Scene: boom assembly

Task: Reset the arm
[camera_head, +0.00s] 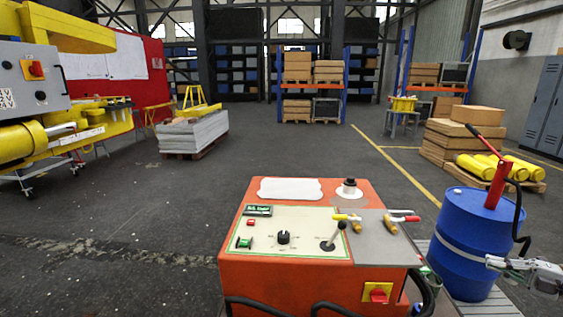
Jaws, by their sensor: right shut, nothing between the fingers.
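My right gripper (492,262) comes in at the lower right edge. It is shut and empty, in front of the blue barrel (466,225). My right arm is mostly out of the picture, and my left gripper does not show. An orange control box (300,283) stands in the lower middle, left of the gripper and apart from it. Its pale panel carries a black knob (283,237), a green switch (243,242) and a lever (334,236) leaning to the upper right.
Hand tools (389,224) lie on the box's grey plate. A red pump (497,184) with a hose tops the barrel. Yellow cylinders (480,167) and cartons (450,140) lie behind. Yellow machinery (22,142) stands at the left. The floor (270,145) beyond the box is clear.

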